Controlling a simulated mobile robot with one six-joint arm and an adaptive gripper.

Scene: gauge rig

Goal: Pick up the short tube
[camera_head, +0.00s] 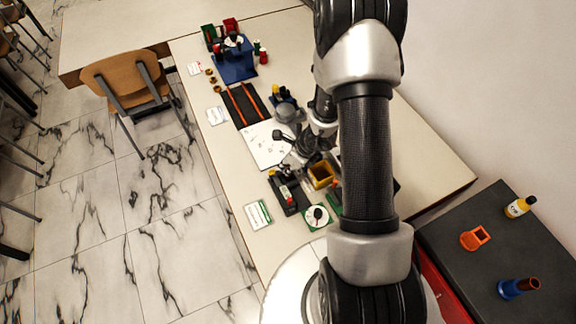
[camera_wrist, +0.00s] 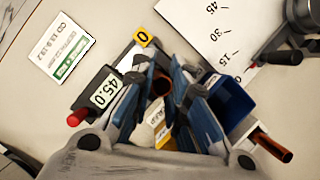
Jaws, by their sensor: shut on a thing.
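My gripper (camera_wrist: 168,98) has two blue-faced fingers in the wrist view. It is shut on a copper-brown tube (camera_wrist: 161,84), whose open round end shows between the fingers. I take this as the short tube; most of its length is hidden by the fingers. A second copper-brown tube (camera_wrist: 272,146) lies to the right of the fingers, slanting and partly covered. In the head view my gripper (camera_head: 300,160) is low over the bench, and the held tube cannot be made out there.
A black gauge (camera_wrist: 107,90) reading 45.0 and a card (camera_wrist: 62,50) lie left of my gripper. A blue bin (camera_wrist: 232,104) and an angle sheet (camera_wrist: 222,32) are at right. In the head view a yellow bin (camera_head: 320,175) and a dial (camera_head: 317,216) stand close by.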

